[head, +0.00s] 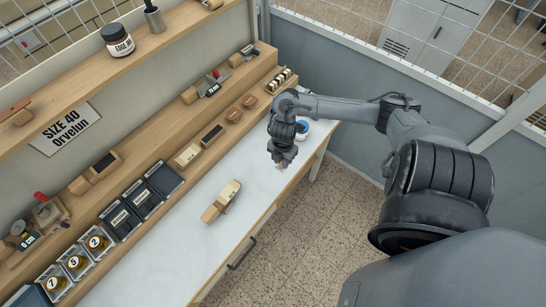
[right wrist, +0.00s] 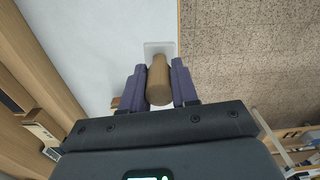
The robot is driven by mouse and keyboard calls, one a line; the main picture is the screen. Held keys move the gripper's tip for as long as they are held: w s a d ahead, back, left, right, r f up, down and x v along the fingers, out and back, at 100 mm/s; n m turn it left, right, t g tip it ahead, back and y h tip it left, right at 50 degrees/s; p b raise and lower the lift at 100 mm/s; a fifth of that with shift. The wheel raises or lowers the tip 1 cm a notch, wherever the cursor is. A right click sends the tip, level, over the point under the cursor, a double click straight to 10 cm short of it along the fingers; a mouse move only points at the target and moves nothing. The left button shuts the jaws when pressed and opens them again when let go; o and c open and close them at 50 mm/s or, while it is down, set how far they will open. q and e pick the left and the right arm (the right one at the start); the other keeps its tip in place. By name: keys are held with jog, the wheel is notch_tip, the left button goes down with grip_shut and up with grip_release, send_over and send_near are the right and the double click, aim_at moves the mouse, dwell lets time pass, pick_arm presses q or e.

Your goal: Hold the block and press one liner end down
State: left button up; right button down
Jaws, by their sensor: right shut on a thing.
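My right gripper (head: 283,160) is over the white worktop near its front edge. In the right wrist view its two fingers (right wrist: 158,88) are shut on a brown, round-ended wooden piece (right wrist: 158,82). A pale, squarish, translucent piece (right wrist: 158,47) shows just beyond the wooden piece; I cannot tell whether they are joined. A cream-topped block (head: 229,193) lies on the worktop to the left, with a brown wooden piece (head: 211,214) at its near end. I cannot make out a liner end on it. My left gripper is not in view.
The white worktop (head: 160,262) is clear around the cream-topped block. A blue-and-white round item (head: 302,129) stands behind my right gripper. The wooden ledge (head: 140,165) holds dark trays (head: 143,199), numbered clear boxes (head: 75,263) and several small blocks.

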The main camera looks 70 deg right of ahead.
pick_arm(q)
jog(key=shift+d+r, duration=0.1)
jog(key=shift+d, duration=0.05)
pick_arm(e)
jog(key=shift+s+a+r, duration=0.15)
jog(key=shift+s+r, duration=0.3)
jog(key=shift+s, duration=0.2)
jog(key=shift+f, duration=0.1)
